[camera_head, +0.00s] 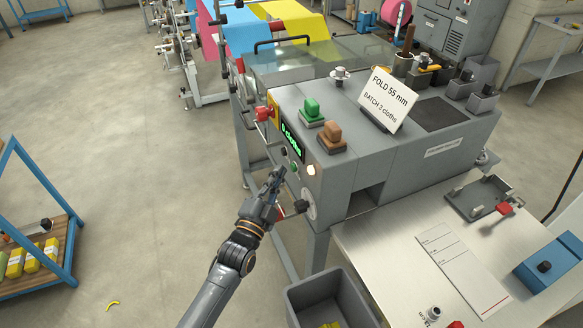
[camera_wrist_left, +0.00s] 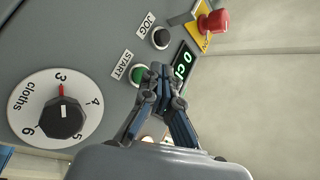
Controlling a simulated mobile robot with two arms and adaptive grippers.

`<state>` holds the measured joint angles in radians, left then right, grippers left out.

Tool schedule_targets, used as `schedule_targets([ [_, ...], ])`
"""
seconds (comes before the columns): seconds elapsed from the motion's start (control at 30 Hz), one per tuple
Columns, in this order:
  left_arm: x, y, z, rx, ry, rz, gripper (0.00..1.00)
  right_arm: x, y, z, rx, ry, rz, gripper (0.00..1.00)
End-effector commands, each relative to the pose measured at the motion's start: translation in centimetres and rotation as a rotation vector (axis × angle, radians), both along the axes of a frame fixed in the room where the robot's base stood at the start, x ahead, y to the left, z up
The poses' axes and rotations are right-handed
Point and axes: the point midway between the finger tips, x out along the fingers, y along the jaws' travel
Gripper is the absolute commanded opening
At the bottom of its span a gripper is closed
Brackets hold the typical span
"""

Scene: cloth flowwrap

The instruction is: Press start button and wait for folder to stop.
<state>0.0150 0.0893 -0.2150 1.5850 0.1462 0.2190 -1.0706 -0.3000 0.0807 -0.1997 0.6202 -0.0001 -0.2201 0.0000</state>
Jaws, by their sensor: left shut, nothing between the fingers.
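The folder machine (camera_head: 400,150) is a grey box with a control panel on its left face. The green START button (camera_wrist_left: 138,73) is on that panel, in the left wrist view just beside my left gripper's fingertips. My left gripper (camera_head: 272,185) is shut and empty, close in front of the panel; it also shows in the left wrist view (camera_wrist_left: 161,75). I cannot tell whether a fingertip touches the button. A green display (camera_wrist_left: 183,65) reads "0 cl…", partly hidden by the fingers. The cloths dial (camera_wrist_left: 60,115) points to 3. My right gripper is not in view.
A black JOG button (camera_wrist_left: 161,38) and a red emergency stop (camera_wrist_left: 213,22) sit near START. A sign (camera_head: 388,98) reads "FOLD 55 mm, BATCH 3 cloths". A grey bin (camera_head: 310,290) stands below the panel, beside a metal table (camera_head: 390,235).

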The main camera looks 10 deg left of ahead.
Motion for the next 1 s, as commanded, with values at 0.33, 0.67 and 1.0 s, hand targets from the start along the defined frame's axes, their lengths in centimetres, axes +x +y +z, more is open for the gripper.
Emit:
schedule_targets([
  [0.33, 0.40, -0.61, 0.03, -0.001, 0.000, 0.000, 0.00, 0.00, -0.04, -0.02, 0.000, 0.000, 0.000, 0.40],
  [0.67, 0.48, -0.70, 0.04, 0.000, 0.000, 0.000, 0.00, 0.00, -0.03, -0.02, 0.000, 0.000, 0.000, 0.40],
  [1.0, 0.64, -0.95, 0.04, -0.001, -0.001, 0.000, 0.00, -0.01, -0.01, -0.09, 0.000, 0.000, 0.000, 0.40],
])
